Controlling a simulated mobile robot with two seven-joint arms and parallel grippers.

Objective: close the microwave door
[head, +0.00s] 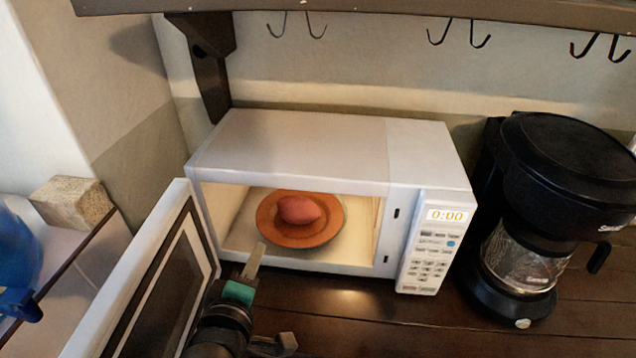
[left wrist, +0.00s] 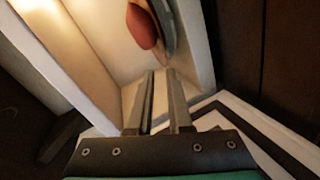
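The white microwave (head: 300,150) stands on the dark counter with its door (head: 150,280) swung wide open toward the left front. Inside, a reddish oval item (head: 300,210) rests on an orange-brown plate (head: 268,232). My left gripper (head: 256,260) is at the lower left of the opening, just right of the door's hinge side. In the left wrist view, its two fingers (left wrist: 160,75) are apart with nothing between them. They point toward the inner corner beside the hinge; I cannot tell whether they touch the door. My right gripper is not in view.
A black coffee maker (head: 550,180) stands close to the microwave's right side. A tan block (head: 72,203) and a blue object (head: 15,260) are at the left. A dark shelf (head: 400,8) with hooks hangs above.

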